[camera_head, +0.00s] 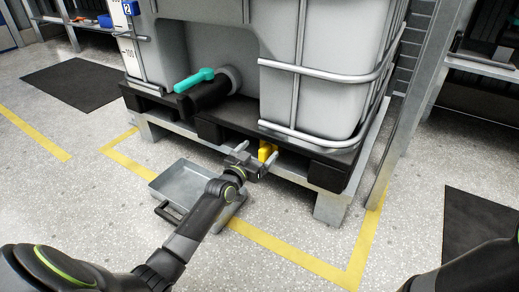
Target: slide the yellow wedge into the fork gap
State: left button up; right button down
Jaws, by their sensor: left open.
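The yellow wedge (265,151) stands at the front edge of the black pallet (222,132) under the large white tank. My left gripper (256,158) is open right at the wedge, with a finger showing on each side of it. I cannot tell whether the fingers touch the wedge. The fork gap by the wedge is mostly hidden by my gripper, so how deep the wedge sits is unclear. My right arm shows only as a dark part at the lower right corner, and its gripper is out of view.
A grey metal tray (182,181) lies on the floor below the stand, left of my left forearm. A valve with a teal handle (194,80) sticks out above the pallet. A metal upright (411,95) stands at the right.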

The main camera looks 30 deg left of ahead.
pick_arm(q)
jog(key=shift+s+a+p, duration=0.1)
jog(key=shift+s+p, duration=0.3)
jog(key=shift+s, duration=0.95)
jog(key=shift+r, duration=0.1)
